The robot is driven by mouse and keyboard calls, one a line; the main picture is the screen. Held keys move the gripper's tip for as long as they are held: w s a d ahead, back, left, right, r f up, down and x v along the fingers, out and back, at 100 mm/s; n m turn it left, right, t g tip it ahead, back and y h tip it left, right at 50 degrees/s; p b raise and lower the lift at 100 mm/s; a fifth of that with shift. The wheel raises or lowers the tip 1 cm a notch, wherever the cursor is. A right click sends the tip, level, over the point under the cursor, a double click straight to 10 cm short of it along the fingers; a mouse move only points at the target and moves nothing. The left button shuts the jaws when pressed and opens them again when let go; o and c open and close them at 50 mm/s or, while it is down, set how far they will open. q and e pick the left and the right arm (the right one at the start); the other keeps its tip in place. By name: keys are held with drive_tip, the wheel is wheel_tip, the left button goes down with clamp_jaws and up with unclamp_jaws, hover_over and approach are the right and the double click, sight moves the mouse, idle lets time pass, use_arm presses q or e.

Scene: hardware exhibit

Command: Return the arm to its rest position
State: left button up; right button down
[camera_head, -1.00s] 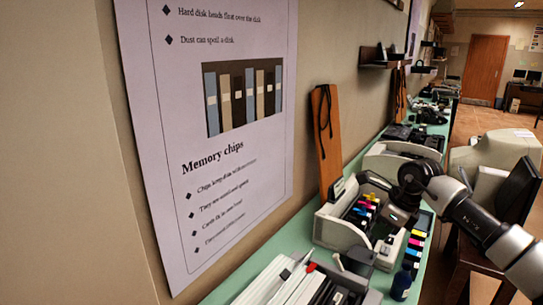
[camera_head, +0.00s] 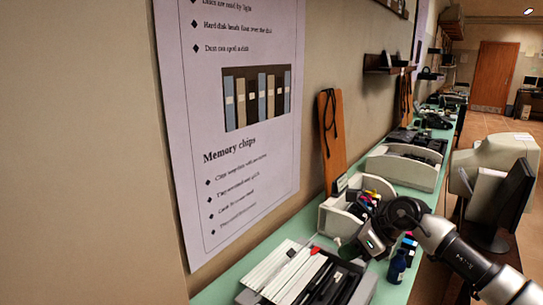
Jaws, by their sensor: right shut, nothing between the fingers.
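My right arm (camera_head: 455,250) comes in from the lower right, grey with a black wrist joint. My right gripper (camera_head: 352,250) is dark grey and bent down to the left at the arm's end. It is shut and empty, in front of a pale bin (camera_head: 340,222) of colored cartridges and just beyond a tray of pens. It hides part of the bin and its cartridges. I cannot tell how high it is above the counter. My left gripper is not in view.
Monitors (camera_head: 495,165) stand at right. A poster (camera_head: 235,185) hangs on the wall.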

drive_tip(key=s+a+r+m+t+y, duration=0.3)
drive_tip(key=s+a+m+t+y, duration=0.55)
drive_tip(key=a+m+t, duration=0.5)
drive_tip(key=s+d+f+m+g+h, duration=0.1)
drive_tip(key=s+d+f+m+h, duration=0.3)
drive_tip(key=d+f+m+h, duration=0.55)
drive_tip(key=s+d+f+m+g+h, duration=0.1)
drive_tip(key=s+d+f+m+h, duration=0.45)
drive_tip(key=m, duration=0.95)
drive_tip(key=s+d+f+m+g, duration=0.1)
drive_tip(key=s+f+m+g, duration=0.3)
drive_tip(key=s, duration=0.5)
drive_tip(key=s+d+f+m+g, duration=0.1)
drive_tip(key=s+f+m+g, duration=0.25)
drive_tip(key=s+g, duration=0.5)
drive_tip(key=s+f, duration=0.3)
drive_tip(key=f, duration=2.4)
drive_tip(key=s+d+f+n+g+h, duration=0.1)
drive_tip(key=s+d+f, duration=0.1)
drive_tip(key=s+f, duration=1.3)
drive_tip(key=shift+s+d+f, duration=0.15)
drive_tip(key=shift+s, duration=0.55)
